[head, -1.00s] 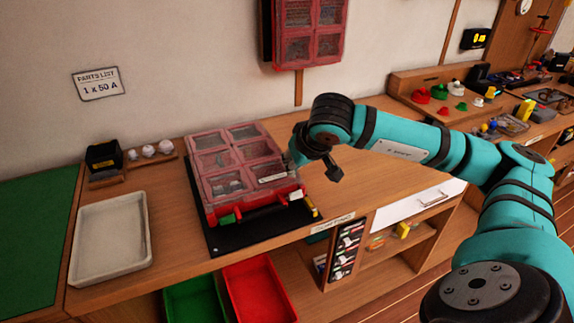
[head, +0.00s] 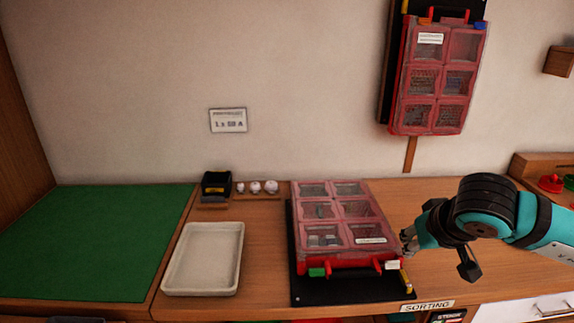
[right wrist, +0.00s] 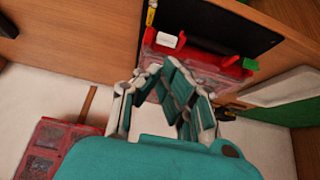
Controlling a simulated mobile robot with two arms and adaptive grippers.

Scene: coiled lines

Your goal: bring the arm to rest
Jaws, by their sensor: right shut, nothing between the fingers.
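My right gripper (head: 407,241) is at the right side of the red case, close to its front right corner. It is shut and empty; its fingers (right wrist: 168,82) also show in the right wrist view, in front of the red case's handle side (right wrist: 200,62). In the head view I cannot tell whether the gripper touches the case. The teal arm (head: 540,222) comes in from the right. My left gripper is not in view.
The red case (head: 335,263) lies closed on a black mat (head: 350,291). A white tray (head: 203,288), a green mat (head: 85,240) and a black box (head: 215,186) stand left. Another red case (head: 437,80) hangs on the wall. Bare wood (head: 405,195) shows behind the arm.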

